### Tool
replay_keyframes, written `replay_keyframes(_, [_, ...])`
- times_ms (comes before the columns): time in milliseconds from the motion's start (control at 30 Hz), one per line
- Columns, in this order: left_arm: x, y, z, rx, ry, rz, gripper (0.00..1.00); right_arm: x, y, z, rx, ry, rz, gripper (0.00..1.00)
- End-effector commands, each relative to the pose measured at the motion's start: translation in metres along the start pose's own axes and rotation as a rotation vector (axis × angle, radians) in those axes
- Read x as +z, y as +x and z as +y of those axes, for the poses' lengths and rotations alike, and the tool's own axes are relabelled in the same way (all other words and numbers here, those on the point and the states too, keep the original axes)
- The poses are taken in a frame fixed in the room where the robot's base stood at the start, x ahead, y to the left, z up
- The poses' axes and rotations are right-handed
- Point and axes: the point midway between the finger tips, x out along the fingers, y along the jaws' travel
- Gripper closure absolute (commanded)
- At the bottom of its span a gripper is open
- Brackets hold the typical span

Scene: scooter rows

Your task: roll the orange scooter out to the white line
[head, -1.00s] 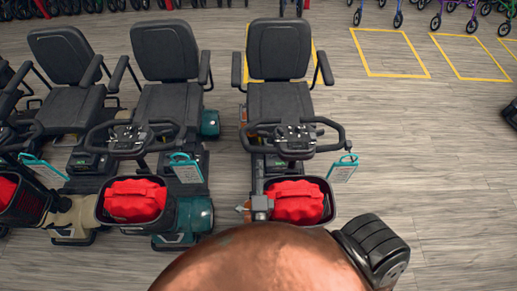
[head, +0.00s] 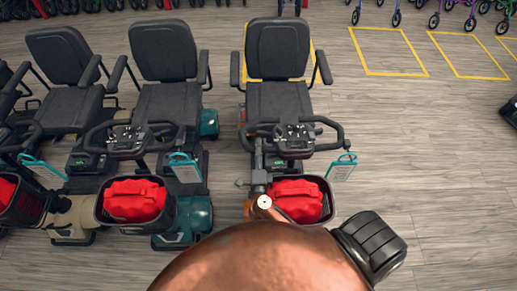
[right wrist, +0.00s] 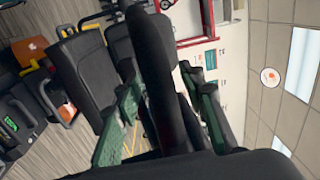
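The orange scooter (head: 280,100) stands facing me in the head view, with a black seat, handlebar (head: 325,125), teal tag and red bag (head: 298,203) in its front basket. Only small bits of orange body show; my right arm covers its front. My right gripper (head: 259,158) is at the tiller, below the left part of the handlebar. In the right wrist view its two greenish fingers (right wrist: 165,105) stand apart, with a black bar between them and gaps beside it. My left gripper is not in view. I see no white line.
A teal scooter (head: 180,100) stands close on the left, with a beige one (head: 62,60) beyond it. The floor right of the orange scooter is clear. Yellow floor outlines (head: 390,73) and several rollators lie at the back right.

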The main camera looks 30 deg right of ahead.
Motion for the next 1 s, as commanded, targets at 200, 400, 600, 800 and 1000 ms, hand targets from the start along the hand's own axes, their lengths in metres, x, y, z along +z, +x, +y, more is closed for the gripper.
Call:
replay_keyframes(200, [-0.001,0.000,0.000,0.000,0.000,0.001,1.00,0.000,0.000,0.000,0.000,0.000,0.000,0.80])
replay_keyframes(400, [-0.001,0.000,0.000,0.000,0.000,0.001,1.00,0.000,0.000,0.000,0.000,0.000,0.000,0.94])
replay_keyframes(600, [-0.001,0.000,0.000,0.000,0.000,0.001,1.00,0.000,0.000,0.000,0.001,0.000,0.000,1.00])
replay_keyframes(800, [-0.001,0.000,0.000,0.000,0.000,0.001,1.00,0.000,-0.001,0.000,0.001,0.000,0.000,1.00])
replay_keyframes(1000, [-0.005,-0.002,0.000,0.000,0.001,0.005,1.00,0.011,-0.002,0.001,0.004,0.003,-0.011,1.00])
